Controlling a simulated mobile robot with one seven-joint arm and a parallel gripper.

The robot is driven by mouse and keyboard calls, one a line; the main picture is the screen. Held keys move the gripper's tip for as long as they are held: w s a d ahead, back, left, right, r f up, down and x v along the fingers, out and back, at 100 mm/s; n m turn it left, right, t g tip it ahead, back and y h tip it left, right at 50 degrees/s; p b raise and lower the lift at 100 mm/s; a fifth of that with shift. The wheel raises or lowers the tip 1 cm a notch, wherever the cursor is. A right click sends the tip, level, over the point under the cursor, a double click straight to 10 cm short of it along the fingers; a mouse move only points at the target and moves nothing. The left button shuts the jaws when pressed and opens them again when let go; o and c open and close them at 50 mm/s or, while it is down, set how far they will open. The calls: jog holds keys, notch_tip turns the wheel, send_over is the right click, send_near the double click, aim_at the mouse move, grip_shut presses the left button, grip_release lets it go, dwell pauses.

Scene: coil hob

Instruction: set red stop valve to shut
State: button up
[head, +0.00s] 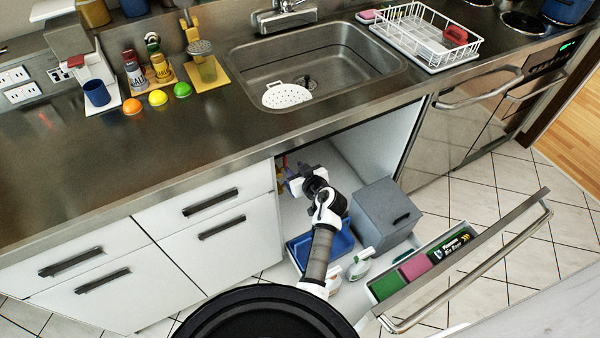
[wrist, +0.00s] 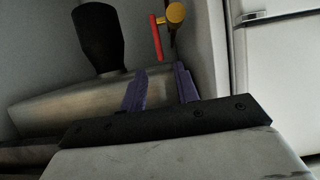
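The red stop valve shows in the wrist view as a thin red lever (wrist: 157,38) beside a yellow round part (wrist: 176,14), above and beyond my fingertips. In the head view only a small bit of red shows inside the open sink cabinet, mostly hidden by my arm. My gripper (wrist: 160,82) has two purple fingers standing apart with a gap between them. No object shows between them, and the lever looks clear of both. In the head view my gripper (head: 291,181) is inside the cabinet, near its left wall.
A blue tray (head: 335,243), a grey box (head: 380,215) and spray bottles stand low by the cabinet. A pulled-out drawer (head: 465,265) holds sponges and a bag box. The cabinet's left wall is close to my gripper. A black cylinder (wrist: 98,38) shows left of the lever.

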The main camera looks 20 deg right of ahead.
jog(key=shift+v, duration=1.35)
